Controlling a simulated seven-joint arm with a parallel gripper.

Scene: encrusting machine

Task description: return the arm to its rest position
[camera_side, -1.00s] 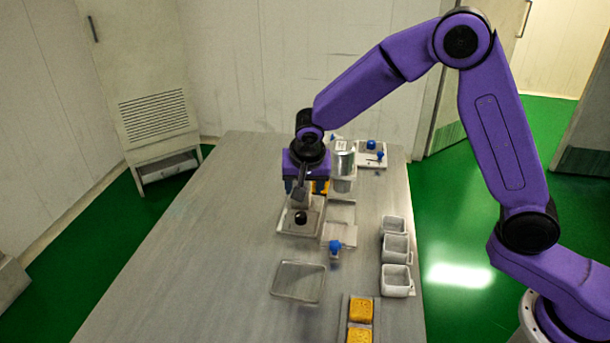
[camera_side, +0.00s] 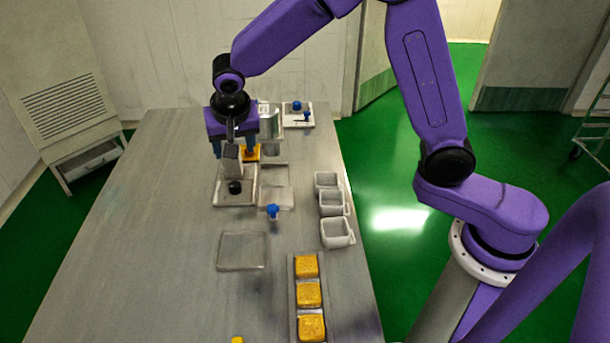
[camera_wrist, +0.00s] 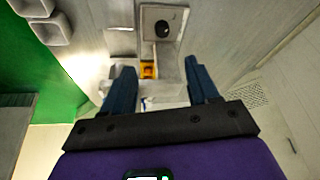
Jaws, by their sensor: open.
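My gripper (camera_side: 233,152) hangs above the far part of the table, over a grey machine-like block (camera_side: 231,168) on a pale base plate with a black knob (camera_side: 235,187). Its two blue fingers point down and stand apart. In the wrist view the fingers of my gripper (camera_wrist: 157,68) are spread with a gap between them. A yellow block (camera_side: 251,153) shows beside the right finger in the side view. In the wrist view the yellow block (camera_wrist: 149,70) appears between the fingers, beyond the tips; nothing appears gripped.
A metal cylinder (camera_side: 270,122) stands just right of my gripper. A board with blue-knobbed items (camera_side: 298,122) lies behind. Grey cups (camera_side: 332,203) line the table's right edge. A clear tray (camera_side: 242,252) and yellow blocks in a row (camera_side: 308,294) lie nearer. The table's left side (camera_side: 140,230) is clear.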

